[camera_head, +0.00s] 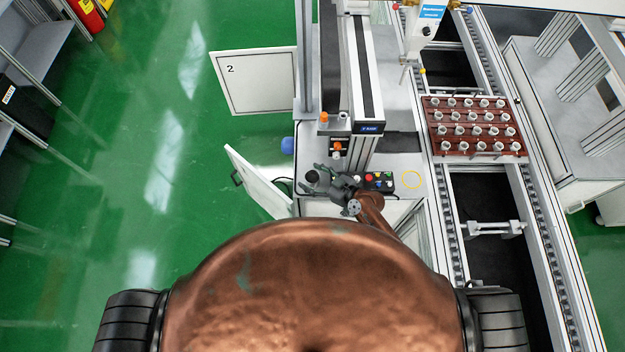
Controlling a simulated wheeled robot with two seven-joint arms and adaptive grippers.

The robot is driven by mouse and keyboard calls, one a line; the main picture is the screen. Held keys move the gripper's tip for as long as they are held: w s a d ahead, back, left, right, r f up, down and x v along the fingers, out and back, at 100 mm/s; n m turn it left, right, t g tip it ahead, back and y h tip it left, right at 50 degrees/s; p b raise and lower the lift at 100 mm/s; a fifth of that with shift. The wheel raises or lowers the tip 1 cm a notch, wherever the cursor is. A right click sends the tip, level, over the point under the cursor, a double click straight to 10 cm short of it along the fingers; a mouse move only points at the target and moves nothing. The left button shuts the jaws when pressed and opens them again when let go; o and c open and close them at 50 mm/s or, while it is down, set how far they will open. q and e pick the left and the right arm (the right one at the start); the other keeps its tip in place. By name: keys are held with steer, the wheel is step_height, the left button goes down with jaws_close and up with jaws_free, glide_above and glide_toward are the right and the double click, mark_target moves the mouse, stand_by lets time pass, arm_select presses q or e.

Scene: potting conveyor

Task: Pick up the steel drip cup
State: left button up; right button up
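A small dark round thing (312,177), which looks like the steel drip cup, stands on the grey bench top at the left edge of the work area. My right gripper (315,179) reaches in from the lower right, low over the bench. Its fingers are spread, one on the far side and one on the near side of the cup. I cannot tell whether either finger touches it. My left gripper is out of view.
A control box with coloured buttons (379,181) sits just right of the gripper. A yellow ring (412,180) marks bare bench. A vertical axis unit stands behind. A red-brown tray (463,152) of several pots sits on the conveyor. Cabinet doors hang open at left.

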steer(key=c, duration=1.4)
steer(key=shift+c, duration=0.2)
steer(key=shift+r, duration=0.1)
